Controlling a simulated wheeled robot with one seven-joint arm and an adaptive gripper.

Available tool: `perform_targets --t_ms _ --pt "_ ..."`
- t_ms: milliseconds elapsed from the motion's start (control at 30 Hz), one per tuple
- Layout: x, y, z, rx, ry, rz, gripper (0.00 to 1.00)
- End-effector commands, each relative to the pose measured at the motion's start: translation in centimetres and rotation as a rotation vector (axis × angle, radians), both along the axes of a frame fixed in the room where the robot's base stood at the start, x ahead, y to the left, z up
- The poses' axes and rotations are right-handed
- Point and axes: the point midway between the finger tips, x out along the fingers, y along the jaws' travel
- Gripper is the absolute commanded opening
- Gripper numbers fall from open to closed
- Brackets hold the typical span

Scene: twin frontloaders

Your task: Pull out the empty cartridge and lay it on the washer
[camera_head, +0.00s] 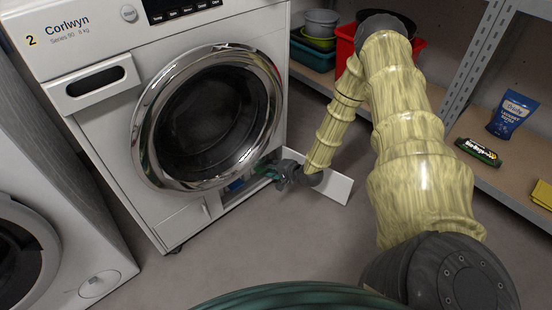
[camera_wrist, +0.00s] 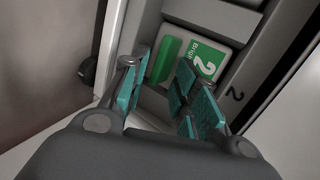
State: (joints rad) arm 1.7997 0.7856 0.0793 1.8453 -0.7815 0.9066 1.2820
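The washer (camera_head: 100,100), marked 2 and Corlwyn, stands at centre left with its round door closed. In the head view my gripper (camera_head: 268,169) is at a low opening at the washer's lower right front. In the wrist view my gripper (camera_wrist: 164,72) is open, its teal pads apart. Just beyond the fingertips is a cartridge (camera_wrist: 206,58) with a green and white label bearing a 2, sitting in a grey bay. Its lower part is hidden by the fingers. Whether it is empty, and whether the pads touch it, I cannot tell.
A white flap (camera_head: 328,184) stands open beside my gripper. Another machine (camera_head: 45,215) stands at the left. The shelf (camera_head: 490,165) at the right holds a blue pouch (camera_head: 512,117) and a dark green pack (camera_head: 478,152). The floor in front of the washer is clear.

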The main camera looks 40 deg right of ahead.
Motion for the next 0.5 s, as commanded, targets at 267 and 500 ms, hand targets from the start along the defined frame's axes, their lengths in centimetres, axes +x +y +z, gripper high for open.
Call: perform_targets --t_ms 267,500 --pt "1.4 0.3 -0.8 0.001 -0.001 -0.001 0.29" --pt "1.4 0.3 -0.8 0.000 0.000 -0.001 0.29"
